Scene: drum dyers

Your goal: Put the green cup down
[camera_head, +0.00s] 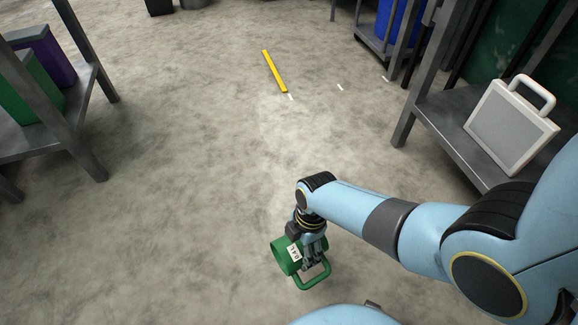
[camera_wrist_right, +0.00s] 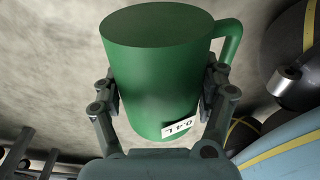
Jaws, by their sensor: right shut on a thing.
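The green cup (camera_head: 282,256) with a white label and a handle is in my right gripper (camera_head: 312,256), low in the head view over bare floor. It lies tilted on its side in the head view. In the right wrist view the cup (camera_wrist_right: 158,75) fills the middle, between the two fingers of the right gripper (camera_wrist_right: 160,100), which press its sides. Its label reads 0.4 L and its handle is at the right. My left gripper is not in view.
A metal shelf (camera_head: 440,103) at the right bears a white case (camera_head: 510,128) with a handle. A shelf (camera_head: 85,130) at the left holds green and purple bins. A yellow bar (camera_head: 274,71) lies on the floor. The middle floor (camera_head: 200,170) is clear.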

